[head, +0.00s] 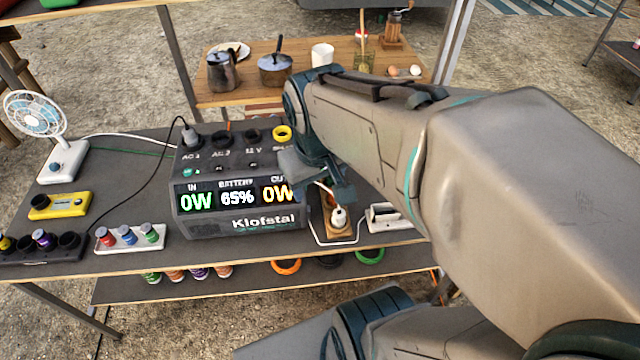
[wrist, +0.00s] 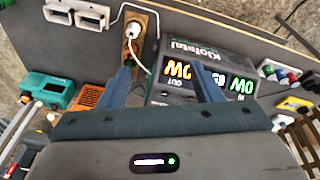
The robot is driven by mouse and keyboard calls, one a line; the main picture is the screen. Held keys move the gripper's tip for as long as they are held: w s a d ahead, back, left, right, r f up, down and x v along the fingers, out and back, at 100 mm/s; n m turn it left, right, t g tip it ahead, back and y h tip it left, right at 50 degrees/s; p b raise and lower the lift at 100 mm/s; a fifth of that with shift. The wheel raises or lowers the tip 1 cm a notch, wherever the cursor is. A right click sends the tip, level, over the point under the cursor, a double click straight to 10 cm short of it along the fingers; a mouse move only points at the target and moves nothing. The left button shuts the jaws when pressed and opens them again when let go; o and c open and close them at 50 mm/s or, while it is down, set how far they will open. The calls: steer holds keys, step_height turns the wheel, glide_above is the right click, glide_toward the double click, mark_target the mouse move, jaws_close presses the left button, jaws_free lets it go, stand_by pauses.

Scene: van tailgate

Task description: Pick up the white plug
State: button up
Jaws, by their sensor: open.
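The white plug (head: 338,216) stands on a wooden block (head: 337,232) at the front of the table, right of the black power station (head: 240,222). A white cable runs from it. The plug also shows near the top of the wrist view (wrist: 131,31), beyond my left-hand fingertip. My gripper (head: 320,182) is open and empty. It is above the table by the power station's right front edge, a little up and left of the plug in the head view. In the wrist view, the gap between the fingers (wrist: 162,68) lies over the power station's edge. The plug is outside that gap.
A white double-socket piece (head: 391,216) lies right of the block. A second plug (head: 188,134) with a black cable sits in the power station's top. A fan (head: 40,130), yellow device (head: 60,205) and tray of coloured caps (head: 130,238) stand left. Teal (wrist: 50,92) and orange (wrist: 88,97) devices show in the wrist view.

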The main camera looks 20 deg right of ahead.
steer(key=w+d+f+n+g+h+b, duration=0.1)
steer(key=w+d+f+n+g+b, duration=0.15)
steer(key=w+d+f, duration=0.35)
steer(key=n+g+y+b, duration=0.1)
steer(key=n+g+b, duration=0.1)
steer(key=n, duration=0.1)
glide_toward(339, 210)
steer(key=shift+t, duration=0.25)
steer(key=f, duration=0.6)
steer(key=shift+s+d+f, duration=0.2)
steer(key=shift+s+d, duration=0.05)
steer(key=shift+s, duration=0.05)
steer(key=shift+s+d+f, duration=0.1)
steer(key=shift+s+f, duration=0.1)
steer(key=shift+f, duration=0.65)
steer(key=shift+s+f, duration=0.2)
steer(key=shift+f, duration=0.7)
steer(key=shift+s+d+f, duration=0.1)
steer(key=shift+s+f, duration=0.1)
steer(key=shift+f, duration=0.65)
steer(key=c, duration=1.1)
